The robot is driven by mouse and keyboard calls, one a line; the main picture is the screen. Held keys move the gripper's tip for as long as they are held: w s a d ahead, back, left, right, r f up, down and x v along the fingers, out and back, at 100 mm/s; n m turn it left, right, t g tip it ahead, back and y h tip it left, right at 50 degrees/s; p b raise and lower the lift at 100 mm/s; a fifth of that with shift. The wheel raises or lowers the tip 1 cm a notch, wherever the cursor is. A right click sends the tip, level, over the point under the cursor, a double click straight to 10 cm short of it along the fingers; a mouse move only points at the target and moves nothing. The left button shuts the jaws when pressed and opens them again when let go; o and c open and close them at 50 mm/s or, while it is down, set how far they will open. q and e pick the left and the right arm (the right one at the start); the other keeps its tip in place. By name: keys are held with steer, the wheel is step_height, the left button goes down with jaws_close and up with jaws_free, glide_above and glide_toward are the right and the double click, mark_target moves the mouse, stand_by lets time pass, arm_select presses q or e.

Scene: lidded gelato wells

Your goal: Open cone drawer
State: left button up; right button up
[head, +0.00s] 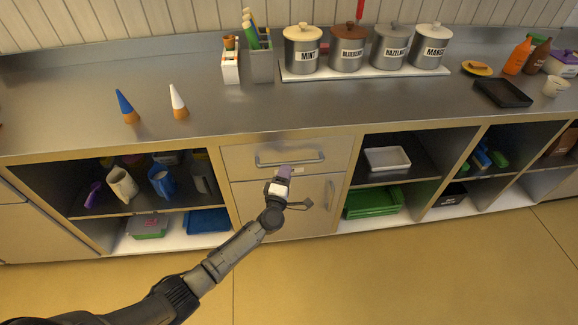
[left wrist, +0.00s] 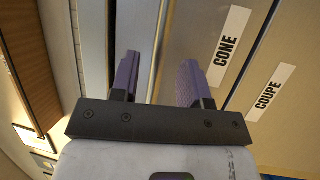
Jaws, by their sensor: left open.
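The cone drawer (head: 318,152) is a grey front below the counter edge, above a cabinet door, and looks closed. Its silver bar handle (head: 290,158) runs across it. In the left wrist view a white CONE label (left wrist: 228,46) is on the drawer front. My left gripper (head: 284,170) is in front of the drawer, just below the handle in the head view. Its two purple fingers (left wrist: 157,82) are apart, and the handle bar (left wrist: 160,40) shows between them. Contact with the bar cannot be told. My right gripper is not in view.
A door labelled COUPE (left wrist: 269,92) is under the drawer, with its own vertical handle (head: 330,195). Open shelves with cups and trays (head: 387,159) flank it. On the counter stand two cones (head: 178,101) and lidded wells (head: 303,50). The floor (head: 400,275) in front is clear.

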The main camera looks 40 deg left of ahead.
mark_target(289, 163)
arm_select(q)
steer(key=shift+b+x, duration=0.65)
steer(key=shift+x, duration=1.75)
steer(key=shift+c, duration=0.2)
jaws_close()
